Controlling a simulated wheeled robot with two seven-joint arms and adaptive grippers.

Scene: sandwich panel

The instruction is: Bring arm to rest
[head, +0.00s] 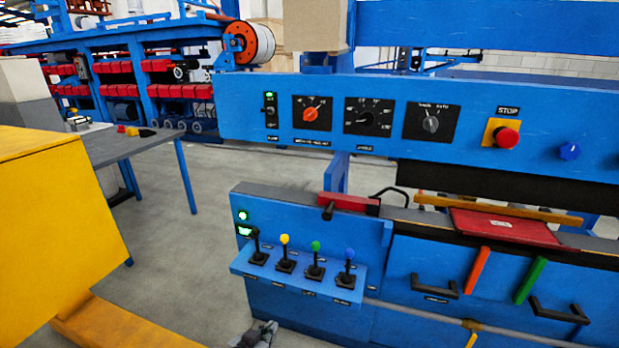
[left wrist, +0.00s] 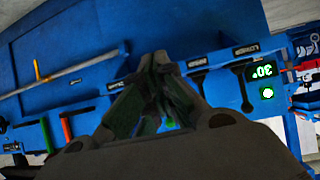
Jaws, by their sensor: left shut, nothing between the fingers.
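My left gripper (head: 262,333) shows at the bottom edge of the head view, low in front of the blue machine and below its lever shelf (head: 290,280). Only its tip part shows there; the arm behind it is out of the picture. In the left wrist view the dark fingers of my left gripper (left wrist: 155,68) are together, with nothing between them, against the blue machine front. My right gripper is in neither view.
The shelf carries levers with black, yellow, green and blue knobs. Above is a blue panel (head: 235,112) with dials and a red stop button (head: 507,137). A yellow block (head: 55,215) and a grey table (head: 125,144) stand left. Open floor (head: 185,262) lies between.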

